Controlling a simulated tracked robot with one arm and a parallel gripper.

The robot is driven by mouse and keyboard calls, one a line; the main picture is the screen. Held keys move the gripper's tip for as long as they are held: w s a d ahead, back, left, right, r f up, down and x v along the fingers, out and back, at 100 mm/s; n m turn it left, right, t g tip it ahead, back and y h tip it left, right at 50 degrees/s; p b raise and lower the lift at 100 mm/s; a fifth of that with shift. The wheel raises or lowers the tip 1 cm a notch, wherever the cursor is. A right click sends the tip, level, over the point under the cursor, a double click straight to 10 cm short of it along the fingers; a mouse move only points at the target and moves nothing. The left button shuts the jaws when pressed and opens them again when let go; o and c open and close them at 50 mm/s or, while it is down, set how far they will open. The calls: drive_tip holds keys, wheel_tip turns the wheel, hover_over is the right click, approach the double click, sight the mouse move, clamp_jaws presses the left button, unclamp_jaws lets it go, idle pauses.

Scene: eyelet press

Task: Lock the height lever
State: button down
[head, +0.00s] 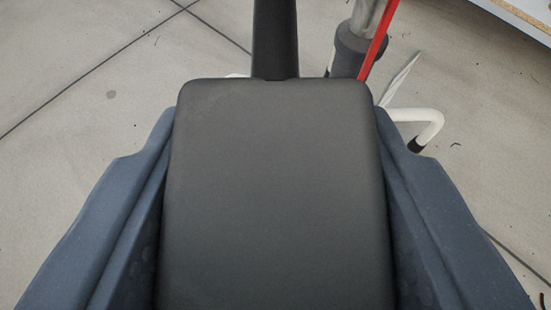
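A large dark grey block with rounded corners fills the lower middle of the head view. The blue-grey sides of my gripper (275,110) flank it left and right. The block hides the space between these sides, so I cannot see whether the fingertips close on anything. A black bar (275,40) rises from behind the block's top edge to the top of the picture. A thin red bar (379,40) slants just right of it. I cannot tell which of these, if any, is the height lever. No lock shows clearly.
A grey post (366,18) with a black collar (359,48) stands beside the red bar. A white bent tube (432,122) with a black tip lies at right, near a thin pale piece (401,78). A table-like edge (520,18) shows top right. Tiled floor is open at left.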

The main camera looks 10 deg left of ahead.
drive_tip(key=shift+w+r+g+p, duration=0.1)
drive_tip(key=shift+r+g+p, duration=0.4)
drive_tip(key=shift+r, duration=0.45)
drive_tip(key=c, duration=0.8)
unclamp_jaws()
drive_tip(key=shift+s+r, duration=0.15)
drive_tip(key=shift+s, duration=0.3)
drive_tip(key=p+v, duration=0.2)
drive_tip(key=v, duration=1)
drive_tip(key=shift+s+r, duration=0.25)
drive_tip(key=shift+r, duration=0.1)
